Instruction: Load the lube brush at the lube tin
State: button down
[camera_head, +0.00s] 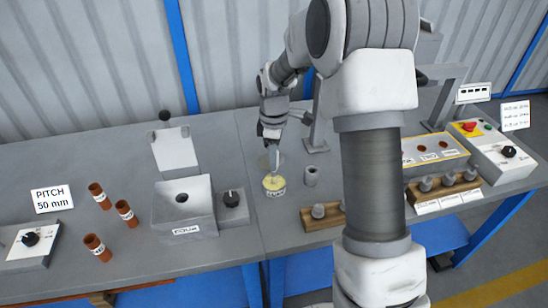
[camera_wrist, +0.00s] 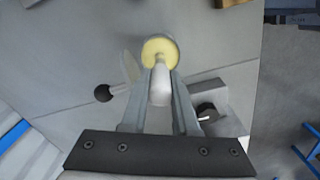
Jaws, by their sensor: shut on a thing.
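The lube tin (camera_head: 274,187) is a small round tin with a label and pale yellow contents, standing on the bench near the middle of the head view. In the wrist view the tin (camera_wrist: 148,46) lies just beyond my fingertips. My gripper (camera_head: 275,158) points down right above the tin. In the wrist view my gripper (camera_wrist: 161,75) is shut on the lube brush (camera_wrist: 160,88), whose pale handle lies between the fingers. The brush's far end overlaps the yellow surface. I cannot tell how deep it is, and the bristles are hidden.
A grey block with a hole (camera_head: 183,218) and a knob box (camera_head: 233,211) stand left. Several brown tubes (camera_head: 125,212) stand further left. Bare bench lies between.

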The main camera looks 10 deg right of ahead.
jog(key=shift+r+p, duration=2.75)
jog(key=shift+r, duration=0.75)
jog(key=s+f+m+p, duration=0.2)
jog(key=s+m, duration=0.6)
jog(key=m, duration=0.5)
jog(key=shift+f+p, duration=0.35)
jog(key=shift+f, duration=0.5)
